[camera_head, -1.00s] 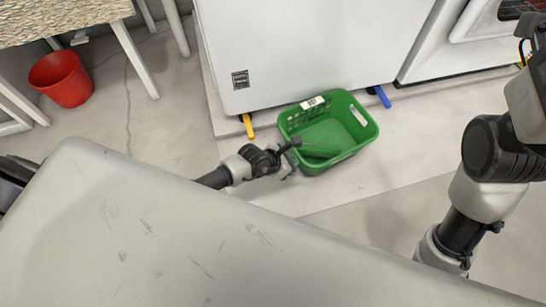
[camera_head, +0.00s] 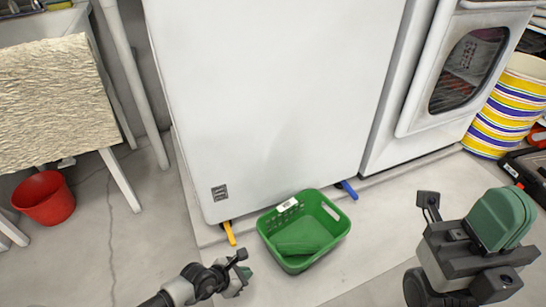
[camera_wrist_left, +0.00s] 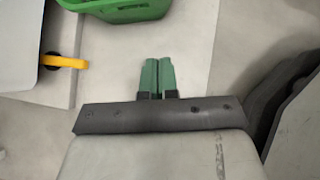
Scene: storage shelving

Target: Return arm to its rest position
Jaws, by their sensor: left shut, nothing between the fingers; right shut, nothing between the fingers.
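My left gripper (camera_head: 243,277) is low in the head view, just left of and in front of the green basket. In the left wrist view its green fingers (camera_wrist_left: 157,76) are together with nothing between them. My right gripper (camera_head: 502,218) is raised at the right side, its green fingers facing up toward the camera. It is shut and holds nothing visible. Part of my right arm below it is cut off by the frame.
A green basket (camera_head: 338,235) stands on the floor before a white appliance (camera_head: 275,100). A white front-door machine (camera_head: 412,120) stands right of it. A red bucket (camera_head: 44,198) is at left, and a striped container (camera_head: 505,115) at right.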

